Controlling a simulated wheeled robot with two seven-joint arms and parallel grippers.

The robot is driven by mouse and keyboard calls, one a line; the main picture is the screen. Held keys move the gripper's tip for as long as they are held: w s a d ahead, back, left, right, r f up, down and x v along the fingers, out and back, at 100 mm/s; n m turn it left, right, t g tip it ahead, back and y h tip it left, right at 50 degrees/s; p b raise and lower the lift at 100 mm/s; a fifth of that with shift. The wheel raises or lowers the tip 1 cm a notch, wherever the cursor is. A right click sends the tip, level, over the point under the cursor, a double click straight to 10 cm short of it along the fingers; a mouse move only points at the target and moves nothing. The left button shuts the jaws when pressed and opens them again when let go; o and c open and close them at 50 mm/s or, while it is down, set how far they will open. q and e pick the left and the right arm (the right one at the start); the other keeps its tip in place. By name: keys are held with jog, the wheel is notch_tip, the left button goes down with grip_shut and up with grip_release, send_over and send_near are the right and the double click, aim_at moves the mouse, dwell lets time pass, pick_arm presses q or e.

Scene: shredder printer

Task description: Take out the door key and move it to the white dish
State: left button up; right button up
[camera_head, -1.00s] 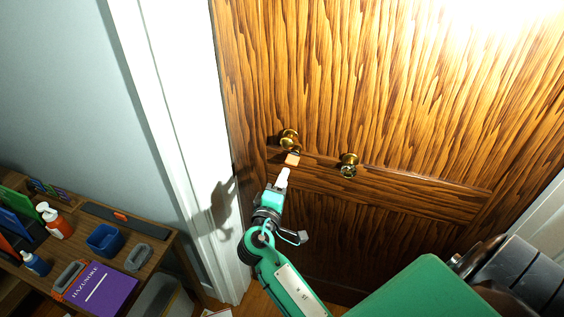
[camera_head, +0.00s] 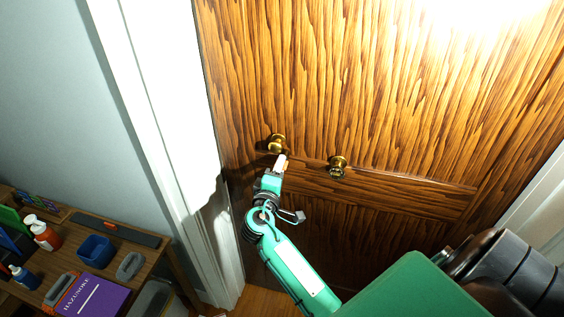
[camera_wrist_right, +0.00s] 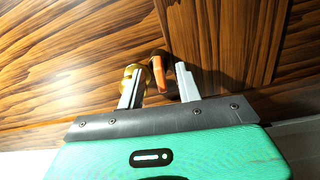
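The door key shows as an orange head (camera_wrist_right: 160,73) in the right wrist view, close to a brass knob on the wooden door. Its shaft and the keyhole are hidden. My right gripper (camera_wrist_right: 160,84) is open, with its two pale fingers apart on either side of the orange head and gaps visible beside it. In the head view the right gripper (camera_head: 281,162) is just below the left brass knob (camera_head: 277,143) and covers most of the key. My left gripper is not in view. No white dish shows in these frames.
A second brass knob (camera_head: 338,166) is to the right on the door (camera_head: 400,110). The white door frame (camera_head: 160,130) stands to the left. A low wooden shelf at lower left holds a blue cup (camera_head: 96,251), a purple book (camera_head: 92,298) and bottles (camera_head: 42,235).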

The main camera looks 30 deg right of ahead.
grip_shut()
jog(key=shift+s+a, duration=0.4)
jog(key=shift+a, duration=0.15)
dwell(2.2)
jog(key=shift+b+v, duration=0.45)
jog(key=shift+v, duration=1.45)
jog(key=shift+r, duration=0.1)
